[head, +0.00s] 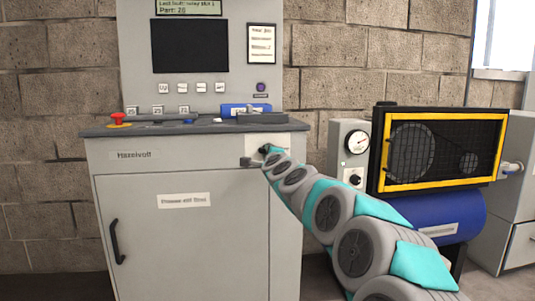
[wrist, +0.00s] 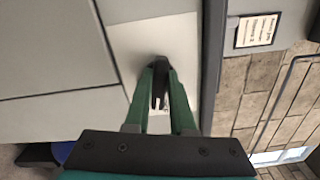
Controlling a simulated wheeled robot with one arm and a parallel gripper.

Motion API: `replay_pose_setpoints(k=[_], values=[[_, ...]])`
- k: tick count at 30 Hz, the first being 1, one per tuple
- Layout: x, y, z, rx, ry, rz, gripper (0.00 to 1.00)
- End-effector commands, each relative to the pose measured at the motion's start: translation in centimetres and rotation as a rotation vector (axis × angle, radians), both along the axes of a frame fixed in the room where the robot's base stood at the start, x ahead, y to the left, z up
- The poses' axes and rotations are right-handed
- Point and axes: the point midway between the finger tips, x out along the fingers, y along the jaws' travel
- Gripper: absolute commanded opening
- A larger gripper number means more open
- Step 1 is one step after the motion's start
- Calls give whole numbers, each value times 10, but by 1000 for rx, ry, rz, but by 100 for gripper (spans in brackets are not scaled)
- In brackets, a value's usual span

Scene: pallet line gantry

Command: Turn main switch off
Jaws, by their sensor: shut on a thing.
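The main switch, a dark handle (wrist: 158,93), stands out from a pale plate (wrist: 151,40) on the front of the grey control cabinet (head: 180,240). My gripper (wrist: 159,76) is shut on the handle, with one green finger on each side of it. In the head view my gripper (head: 264,151) is at the upper right of the cabinet front, just under the desk top.
The desk top (head: 215,127) juts out above the switch and carries a red emergency button (head: 118,118). A cabinet door handle (head: 115,242) is at lower left. To the right stand a compressor with a yellow-framed guard (head: 440,190), a gauge (head: 358,143) and a blue tank (head: 430,215).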

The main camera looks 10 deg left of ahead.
Motion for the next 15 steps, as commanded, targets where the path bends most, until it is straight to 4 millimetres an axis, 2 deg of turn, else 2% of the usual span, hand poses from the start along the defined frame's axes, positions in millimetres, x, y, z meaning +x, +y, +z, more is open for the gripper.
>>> replay_pose_setpoints(k=[6,15], values=[[0,1,-3,-133,-36,0,0],[0,1,-4,-227,-64,2,0]])
